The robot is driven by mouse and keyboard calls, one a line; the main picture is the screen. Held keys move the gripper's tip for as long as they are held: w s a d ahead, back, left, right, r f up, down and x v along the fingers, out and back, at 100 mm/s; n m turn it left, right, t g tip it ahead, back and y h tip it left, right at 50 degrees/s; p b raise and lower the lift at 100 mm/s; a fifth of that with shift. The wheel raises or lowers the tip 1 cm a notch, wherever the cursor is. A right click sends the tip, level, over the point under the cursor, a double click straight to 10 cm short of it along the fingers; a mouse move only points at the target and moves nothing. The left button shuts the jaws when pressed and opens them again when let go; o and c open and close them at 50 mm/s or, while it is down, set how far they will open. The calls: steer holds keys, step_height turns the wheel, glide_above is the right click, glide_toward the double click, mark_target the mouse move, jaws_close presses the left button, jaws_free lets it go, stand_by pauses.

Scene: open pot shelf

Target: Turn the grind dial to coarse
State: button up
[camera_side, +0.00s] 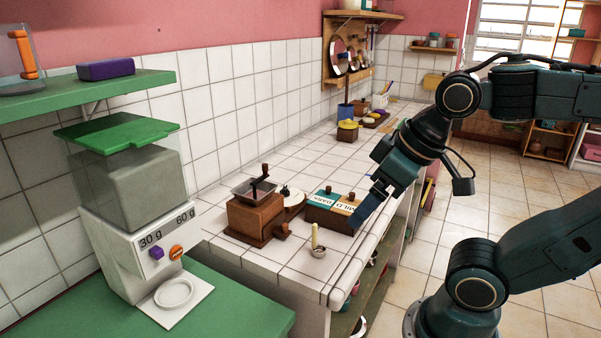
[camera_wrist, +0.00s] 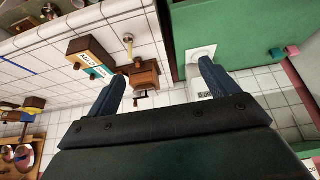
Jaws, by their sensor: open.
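A wooden coffee grinder (camera_side: 255,217) with a metal hopper and a dark crank stands on the white tiled counter. A round wooden knob (camera_side: 282,230) sticks out near its base. A pale disc with a dark knob (camera_side: 292,197) lies partly hidden behind the grinder; I cannot tell whether it is the grind dial, and no coarse mark is readable. My gripper (camera_side: 364,212) is open and empty, above the counter's right edge, to the right of the grinder and apart from it. In the wrist view the grinder (camera_wrist: 145,74) shows beyond my open fingers (camera_wrist: 160,88).
A box labelled MILD and DARK (camera_side: 330,210) stands between the grinder and my gripper. A small cup with a pale handle (camera_side: 318,250) is in front. A dispenser (camera_side: 135,240) marked 30 g and 60 g stands at left on a green surface (camera_side: 240,318).

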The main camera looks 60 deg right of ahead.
steer(key=shift+w+r, duration=0.25)
steer(key=shift+w, duration=0.05)
steer(key=c, duration=0.7)
steer(key=shift+o, duration=0.2)
steer(key=w+d+r+n+g, duration=0.1)
steer(key=w+d+r, duration=0.15)
steer(key=w, duration=0.25)
steer(key=w+d+r+g, duration=0.1)
steer(key=w+r, duration=0.2)
steer(key=w, duration=0.2)
steer(key=n+g, duration=0.3)
steer(key=g, duration=0.1)
glide_above(285, 187)
step_height(285, 187, down, 12)
steer(key=shift+f, duration=0.2)
step_height(285, 187, down, 14)
steer(key=shift+r, duration=0.25)
